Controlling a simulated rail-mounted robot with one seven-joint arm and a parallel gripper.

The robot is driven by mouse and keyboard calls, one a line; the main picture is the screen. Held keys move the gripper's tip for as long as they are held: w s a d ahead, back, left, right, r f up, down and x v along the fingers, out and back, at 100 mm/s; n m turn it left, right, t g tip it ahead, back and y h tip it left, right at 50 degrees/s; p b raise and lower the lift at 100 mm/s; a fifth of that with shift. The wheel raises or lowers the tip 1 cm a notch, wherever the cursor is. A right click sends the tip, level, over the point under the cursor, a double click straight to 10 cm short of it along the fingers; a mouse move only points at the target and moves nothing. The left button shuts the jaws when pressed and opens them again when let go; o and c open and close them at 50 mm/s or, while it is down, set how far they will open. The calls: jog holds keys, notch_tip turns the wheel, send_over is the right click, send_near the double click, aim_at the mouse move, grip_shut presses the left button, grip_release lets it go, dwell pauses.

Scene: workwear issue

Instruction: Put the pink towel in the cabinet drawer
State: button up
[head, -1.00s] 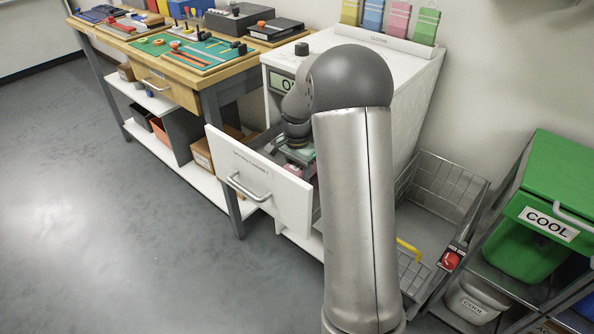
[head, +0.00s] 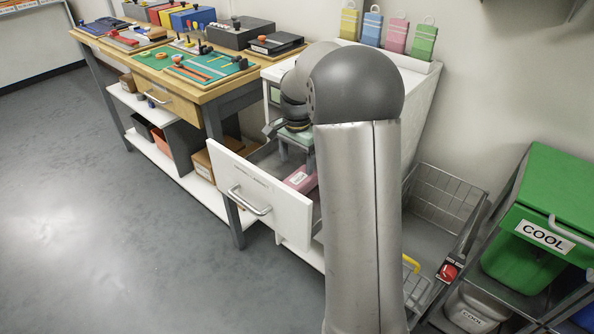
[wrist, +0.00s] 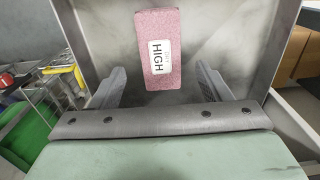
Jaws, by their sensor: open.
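The pink towel (head: 301,179), a folded pink block with a white label, lies inside the open cabinet drawer (head: 260,196). In the wrist view the towel (wrist: 155,62) rests on the grey drawer floor, and its label reads HIGH. My gripper (head: 291,136) is above the drawer, apart from the towel. In the wrist view the two fingers of my gripper (wrist: 159,88) are spread wide with nothing between them. The drawer is pulled out from the white cabinet (head: 421,92). My arm hides part of the cabinet and drawer.
A workbench (head: 186,92) with tools and boxes stands to the left. A rack of coloured tags (head: 388,48) sits on the cabinet. A wire basket (head: 447,200) and a green bin (head: 548,215) are at the right. The floor at the left is clear.

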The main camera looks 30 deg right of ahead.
notch_tip(320, 180, up, 3)
jog(key=shift+f, duration=0.15)
dwell(1.2)
